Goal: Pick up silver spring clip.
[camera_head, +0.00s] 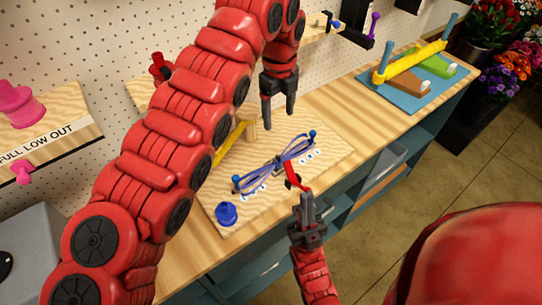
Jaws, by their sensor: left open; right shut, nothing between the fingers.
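A small grey piece (278,162) sits where the blue loops (290,150) pinch together on the wooden board (330,148). It may be the silver spring clip, but it is too small to be sure. My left gripper (279,118) is open and empty, pointing down above the board, up from the grey piece in the picture. My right gripper (306,198) is shut and empty by the board's front edge, just below a red strip (291,179) with a dark part.
Blue pegs stand at the loop ends, and a blue spool (226,213) sits at the board's near corner. A yellow piece (229,143) is partly hidden by my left arm. Bench between board and tray is clear.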

